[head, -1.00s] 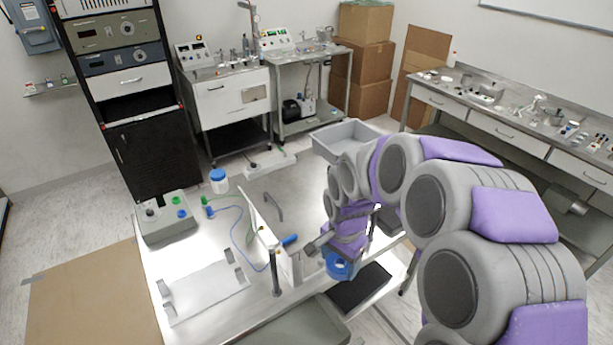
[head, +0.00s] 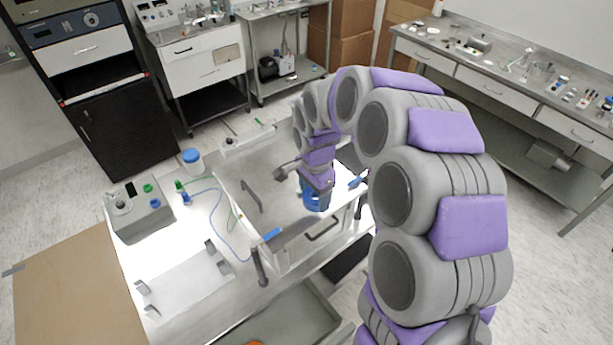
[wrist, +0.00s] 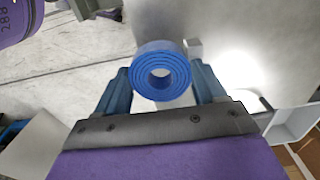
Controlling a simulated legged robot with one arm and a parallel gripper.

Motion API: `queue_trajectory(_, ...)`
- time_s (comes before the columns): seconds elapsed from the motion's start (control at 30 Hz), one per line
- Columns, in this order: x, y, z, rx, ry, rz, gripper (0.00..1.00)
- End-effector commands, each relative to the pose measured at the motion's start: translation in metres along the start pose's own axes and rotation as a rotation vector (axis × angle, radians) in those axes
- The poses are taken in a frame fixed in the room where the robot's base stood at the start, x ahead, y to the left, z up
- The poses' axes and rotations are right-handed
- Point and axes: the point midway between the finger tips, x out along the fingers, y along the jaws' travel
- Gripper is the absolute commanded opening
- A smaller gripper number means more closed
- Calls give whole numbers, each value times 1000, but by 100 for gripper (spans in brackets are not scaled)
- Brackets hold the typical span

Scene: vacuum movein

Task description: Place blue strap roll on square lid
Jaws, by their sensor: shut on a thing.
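The blue strap roll (head: 313,203) is a thick blue ring, gripped below my arm in the head view. In the wrist view the roll (wrist: 143,80) sits between the two blue-grey fingers of my gripper (wrist: 160,78), its round opening facing the camera. My gripper (head: 317,185) is shut on it. In the head view the roll appears over the near right part of a grey square lid (head: 275,178) with dark handles. I cannot tell whether the roll touches the lid. My wrist and arm hide part of the lid's right side.
A blue-capped jar (head: 193,161), a grey control box (head: 140,215) and a blue hose (head: 226,222) lie left of the lid. Blue-handled clamps (head: 272,234) stand at its edges. A grey tray (head: 290,322) is at the near side. A steel bench (head: 500,75) is at right.

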Motion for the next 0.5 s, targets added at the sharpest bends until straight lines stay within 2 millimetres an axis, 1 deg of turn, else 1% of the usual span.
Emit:
queue_trajectory(0.03,2,-9,-4,1,0,3,36)
queue_trajectory(0.1,3,-20,-8,-1,0,2,36)
queue_trajectory(0.3,5,-49,-25,0,1,1,36)
queue_trajectory(0.4,7,-61,-31,0,3,1,36)
queue_trajectory(0.5,8,-69,-35,0,2,1,36)
